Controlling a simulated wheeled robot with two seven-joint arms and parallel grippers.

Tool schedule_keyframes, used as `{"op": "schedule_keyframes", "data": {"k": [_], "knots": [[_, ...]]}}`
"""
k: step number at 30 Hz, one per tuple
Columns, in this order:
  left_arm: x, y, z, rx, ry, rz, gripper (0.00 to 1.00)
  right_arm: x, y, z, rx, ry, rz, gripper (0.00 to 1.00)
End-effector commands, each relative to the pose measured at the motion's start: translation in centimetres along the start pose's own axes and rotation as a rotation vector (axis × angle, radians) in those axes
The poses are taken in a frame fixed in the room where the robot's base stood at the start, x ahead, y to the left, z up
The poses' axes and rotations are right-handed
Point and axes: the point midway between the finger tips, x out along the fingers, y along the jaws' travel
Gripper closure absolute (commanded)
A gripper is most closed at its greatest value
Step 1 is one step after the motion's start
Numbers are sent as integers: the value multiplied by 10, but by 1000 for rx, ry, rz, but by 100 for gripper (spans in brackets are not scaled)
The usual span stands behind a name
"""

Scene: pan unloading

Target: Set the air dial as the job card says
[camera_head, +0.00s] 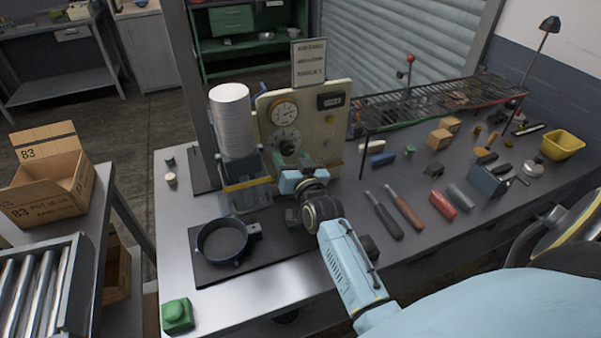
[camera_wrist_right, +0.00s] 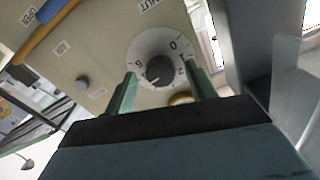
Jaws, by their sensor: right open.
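The cream panel (camera_head: 334,130) stands at the back of the bench with a round gauge (camera_head: 284,114) above the air dial (camera_head: 287,139). In the right wrist view the dial's dark knob (camera_wrist_right: 161,70) sits on a white numbered face; its pointer setting is not clear. My right gripper (camera_head: 290,163) is in front of the panel below the dial. In the wrist view its two green fingers (camera_wrist_right: 160,78) are apart, on either side of the knob in the picture; contact cannot be told. The job card (camera_head: 309,62) stands above the panel, its print too blurred to read surely. My left gripper is out of view.
A white cylinder stack (camera_head: 231,120) stands left of the panel, above a dark ring-shaped pan (camera_head: 222,239). A wire rack (camera_head: 440,97) and several hand tools (camera_head: 403,206) lie to the right. A green button box (camera_head: 177,314) sits at the front left corner.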

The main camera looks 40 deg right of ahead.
Motion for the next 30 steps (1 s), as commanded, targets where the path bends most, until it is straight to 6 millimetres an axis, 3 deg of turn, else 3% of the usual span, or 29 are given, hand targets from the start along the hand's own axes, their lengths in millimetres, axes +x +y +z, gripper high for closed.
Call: {"op": "schedule_keyframes", "data": {"k": [15, 21, 30], "knots": [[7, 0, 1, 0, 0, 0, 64, -103, 1, 1, 0, -2, 1, 45], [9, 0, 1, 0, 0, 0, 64, -121, 0, 0, 0, -1, 0, 45], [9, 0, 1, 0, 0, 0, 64, -124, 0, 0, 0, -1, 0, 45]]}}
